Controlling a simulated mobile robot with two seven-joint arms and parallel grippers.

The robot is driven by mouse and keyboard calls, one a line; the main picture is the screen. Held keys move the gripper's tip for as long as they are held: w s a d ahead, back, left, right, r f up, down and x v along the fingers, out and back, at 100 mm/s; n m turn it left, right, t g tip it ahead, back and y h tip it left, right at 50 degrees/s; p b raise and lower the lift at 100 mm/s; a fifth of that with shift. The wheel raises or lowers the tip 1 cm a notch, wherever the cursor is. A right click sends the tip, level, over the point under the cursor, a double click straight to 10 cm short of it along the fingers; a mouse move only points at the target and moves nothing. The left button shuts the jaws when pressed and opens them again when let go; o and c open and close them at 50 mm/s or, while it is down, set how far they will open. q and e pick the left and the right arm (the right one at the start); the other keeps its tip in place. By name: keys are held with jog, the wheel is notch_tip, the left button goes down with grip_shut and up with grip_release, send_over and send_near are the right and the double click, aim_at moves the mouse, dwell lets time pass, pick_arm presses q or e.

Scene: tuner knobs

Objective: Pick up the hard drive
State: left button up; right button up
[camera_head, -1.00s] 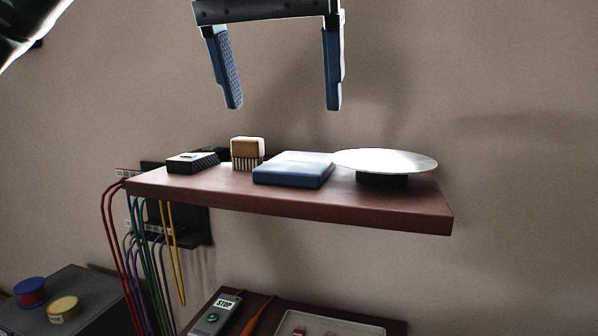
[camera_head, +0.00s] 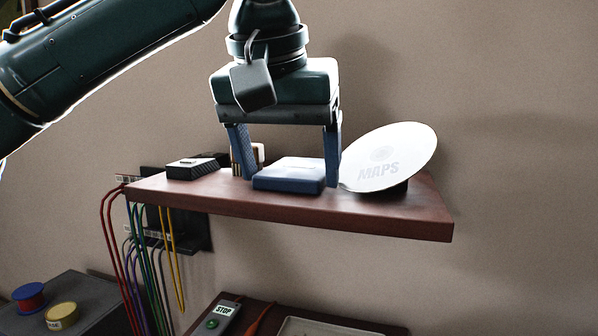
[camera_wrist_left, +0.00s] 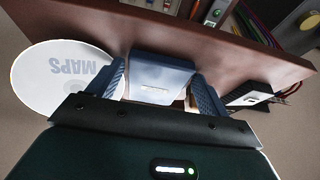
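The hard drive, which I take to be the flat blue box (camera_head: 289,175), lies on the brown shelf (camera_head: 300,214). It also shows in the left wrist view (camera_wrist_left: 160,75) with a small pale label. My left gripper (camera_head: 289,180) is open and lowered over it, one finger on each side; it also shows in the left wrist view (camera_wrist_left: 160,88). A gap shows between the box and the left-wrist view's right finger; contact at the other finger cannot be told. My right gripper is not in view.
A white MAPS disc (camera_head: 388,158) tilts on its dark base, its edge at or against my gripper's finger. A black box (camera_head: 192,168) and a partly hidden brown-and-white block (camera_head: 259,152) stand to the left. Coloured cables (camera_head: 150,260) hang below.

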pick_arm(q)
jog(key=c, duration=0.8)
jog(key=shift+o, duration=0.2)
jog(key=shift+r, duration=0.1)
